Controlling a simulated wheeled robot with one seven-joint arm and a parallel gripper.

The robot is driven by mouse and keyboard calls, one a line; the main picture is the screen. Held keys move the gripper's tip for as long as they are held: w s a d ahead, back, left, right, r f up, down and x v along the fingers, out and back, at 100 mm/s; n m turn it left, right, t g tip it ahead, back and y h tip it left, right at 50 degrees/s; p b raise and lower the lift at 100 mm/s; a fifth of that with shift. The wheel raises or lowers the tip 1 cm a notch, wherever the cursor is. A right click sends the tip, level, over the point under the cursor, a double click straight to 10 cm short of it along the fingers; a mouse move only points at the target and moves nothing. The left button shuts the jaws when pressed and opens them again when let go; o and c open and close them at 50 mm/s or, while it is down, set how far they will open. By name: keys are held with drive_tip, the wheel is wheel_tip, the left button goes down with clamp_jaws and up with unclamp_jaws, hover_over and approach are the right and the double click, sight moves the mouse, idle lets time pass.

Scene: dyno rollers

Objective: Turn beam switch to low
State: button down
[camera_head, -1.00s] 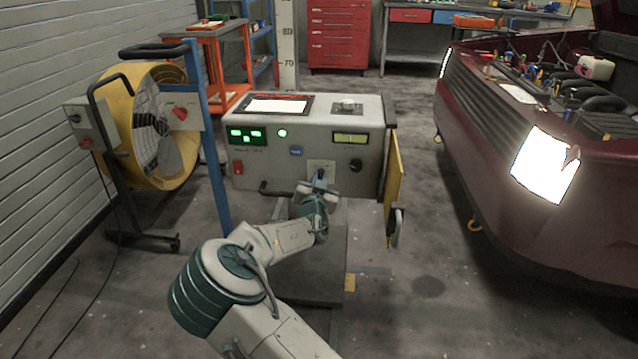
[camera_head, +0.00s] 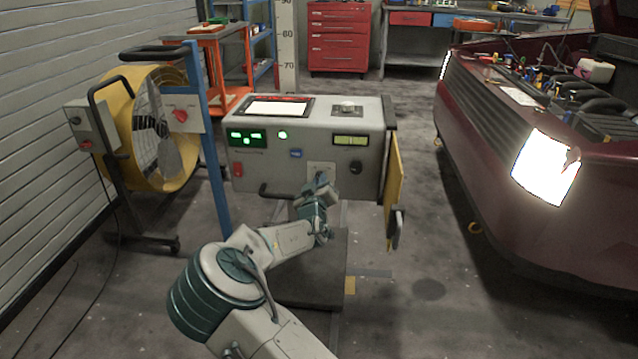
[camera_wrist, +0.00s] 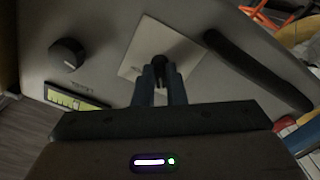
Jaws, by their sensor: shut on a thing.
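The beam switch has a pale square plate (camera_head: 322,167) on the front of a grey cabinet, below the blue button and left of the black knob. In the wrist view, the plate (camera_wrist: 140,48) carries a small dark switch lever (camera_wrist: 160,62) at its middle. My gripper (camera_head: 320,182) reaches up to the plate. In the wrist view its two fingers (camera_wrist: 160,78) are shut on the lever, which they partly hide. The lever's exact setting and any markings on the plate cannot be read.
The grey cabinet (camera_head: 250,115) has a black handle (camera_head: 275,191) left of my gripper and a black knob (camera_head: 356,166) to the right. A yellow panel (camera_head: 394,180) sticks out at its right side. A yellow fan (camera_head: 110,130) stands left; a dark red car (camera_head: 480,150) stands right.

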drive_tip(key=shift+n, duration=0.6)
drive_tip(key=c, duration=1.5)
unclamp_jaws()
drive_tip(key=shift+s, duration=0.1)
drive_tip(key=s+p, duration=0.1)
drive_tip(key=s, duration=0.3)
drive_tip(key=s+p, duration=0.1)
drive_tip(key=s, duration=0.4)
drive_tip(key=s+p, duration=0.1)
drive_tip(key=s, duration=0.3)
drive_tip(key=shift+s+a, duration=0.25)
drive_tip(key=shift+s, duration=0.05)
drive_tip(key=shift+d, duration=0.1)
